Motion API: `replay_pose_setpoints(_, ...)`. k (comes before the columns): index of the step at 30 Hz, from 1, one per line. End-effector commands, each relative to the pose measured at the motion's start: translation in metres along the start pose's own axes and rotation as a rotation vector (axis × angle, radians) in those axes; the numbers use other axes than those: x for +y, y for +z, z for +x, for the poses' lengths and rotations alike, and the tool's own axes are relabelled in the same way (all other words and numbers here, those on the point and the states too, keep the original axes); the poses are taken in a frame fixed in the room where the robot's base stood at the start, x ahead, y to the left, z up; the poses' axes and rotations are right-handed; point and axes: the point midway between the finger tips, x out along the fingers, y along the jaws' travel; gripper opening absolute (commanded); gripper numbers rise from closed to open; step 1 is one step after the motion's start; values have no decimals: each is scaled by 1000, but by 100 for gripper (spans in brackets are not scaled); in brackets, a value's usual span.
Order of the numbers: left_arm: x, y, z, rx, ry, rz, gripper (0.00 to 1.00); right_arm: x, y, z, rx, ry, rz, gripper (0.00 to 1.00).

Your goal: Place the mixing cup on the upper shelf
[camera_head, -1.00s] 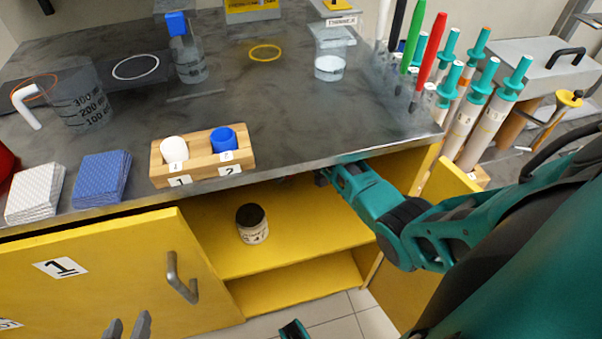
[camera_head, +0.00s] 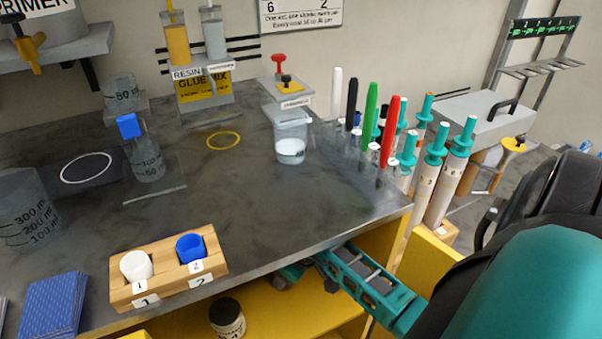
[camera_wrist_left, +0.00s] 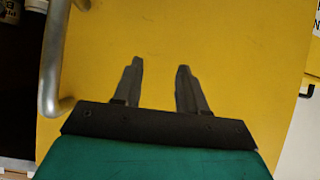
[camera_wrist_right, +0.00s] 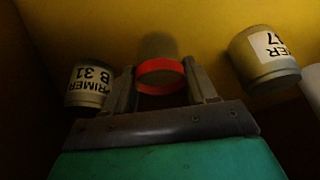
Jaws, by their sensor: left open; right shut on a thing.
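In the right wrist view my right gripper (camera_wrist_right: 159,78) is shut on a grey cup with a red band (camera_wrist_right: 158,48), taken as the mixing cup. It is inside the yellow cabinet, close to a yellow surface. In the head view this gripper (camera_head: 284,276) is under the bench edge, and the cup is hidden there. The cabinet's yellow shelf (camera_head: 285,308) shows below the bench. My left gripper (camera_wrist_left: 159,85) is open and empty, in front of a yellow door panel (camera_wrist_left: 225,50). It is out of the head view.
Two primer jars flank the held cup, one on the left (camera_wrist_right: 88,86) and one on the right (camera_wrist_right: 263,58). A dark-lidded jar (camera_head: 227,318) stands in the cabinet. A metal handle (camera_wrist_left: 50,70) is beside my left gripper. The bench top (camera_head: 270,200) has clear room.

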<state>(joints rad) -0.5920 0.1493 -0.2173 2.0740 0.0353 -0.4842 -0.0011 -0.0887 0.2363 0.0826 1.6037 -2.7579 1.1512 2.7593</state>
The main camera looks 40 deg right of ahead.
Motion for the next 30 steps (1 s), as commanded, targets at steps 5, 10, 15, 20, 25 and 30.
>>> replay_pose_setpoints(5,0,3,1,-4,0,0,42,-4,28,-11,-1,1,0,24)
replay_pose_setpoints(10,0,2,1,-4,1,0,42,-6,36,-15,1,0,1,24)
replay_pose_setpoints(15,0,11,7,-5,3,0,42,-6,49,-2,-1,1,0,24)
replay_pose_setpoints(20,3,13,11,-8,13,-2,42,-6,56,16,0,1,0,24)
replay_pose_setpoints(25,5,4,10,0,16,-3,42,-7,55,14,2,1,0,24)
replay_pose_setpoints(30,6,4,10,4,17,-6,42,-7,56,17,1,0,2,24)
